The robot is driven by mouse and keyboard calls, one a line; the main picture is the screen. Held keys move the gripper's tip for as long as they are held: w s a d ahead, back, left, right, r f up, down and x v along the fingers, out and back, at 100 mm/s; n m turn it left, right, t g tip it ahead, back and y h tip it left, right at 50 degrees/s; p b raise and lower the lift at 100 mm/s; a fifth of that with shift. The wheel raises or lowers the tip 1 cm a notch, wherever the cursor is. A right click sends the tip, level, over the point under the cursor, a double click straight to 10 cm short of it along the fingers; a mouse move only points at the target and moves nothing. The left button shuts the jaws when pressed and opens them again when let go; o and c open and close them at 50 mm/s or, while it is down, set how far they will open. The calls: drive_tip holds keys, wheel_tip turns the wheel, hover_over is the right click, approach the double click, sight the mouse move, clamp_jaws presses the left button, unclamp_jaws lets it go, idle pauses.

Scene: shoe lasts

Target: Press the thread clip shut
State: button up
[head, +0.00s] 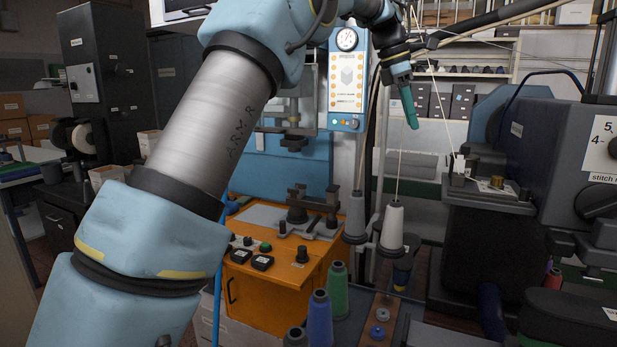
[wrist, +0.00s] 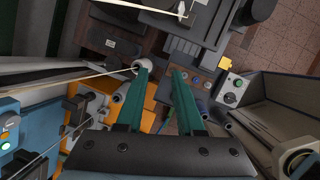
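A small white piece (head: 458,165), which looks like the thread clip, stands on the dark metal arm of the machine at the right in the head view. A pale thread runs down to it from above. It seems to show at the top of the wrist view (wrist: 182,9); whether it is open or shut is too small to tell. My gripper (head: 411,122) hangs in the air to the left of and above the clip, apart from it. In the wrist view my gripper's two green fingers (wrist: 161,72) stand apart with nothing between them.
White thread cones (head: 392,226) stand below my gripper. Blue and green spools (head: 337,290) stand at the bottom centre. An orange control cabinet (head: 268,290) with a blue press stands at centre left. The large dark machine body (head: 545,150) is right of the clip.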

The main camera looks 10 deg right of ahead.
drive_tip(key=w+a+f+m+t+y, duration=0.1)
drive_tip(key=w+a+f+m, duration=0.1)
drive_tip(key=a+f, duration=0.5)
drive_tip(key=w+a+f+m+b, duration=0.1)
drive_tip(key=w+a+f+m, duration=0.2)
drive_tip(key=a+f, duration=0.4)
drive_tip(key=w+a, duration=0.1)
drive_tip(key=a, duration=0.7)
drive_tip(key=shift+a+f+m+t+y+b, duration=0.2)
drive_tip(key=shift+m+t+y+b, duration=0.1)
drive_tip(key=shift+t+y, duration=0.1)
drive_tip(key=shift+o, duration=0.8)
drive_tip(key=m+t, duration=0.2)
drive_tip(key=m, duration=1.4)
approach(461, 156)
drive_tip(key=p+x, duration=0.3)
drive_tip(key=x, duration=0.4)
drive_tip(key=shift+f, duration=0.15)
clamp_jaws()
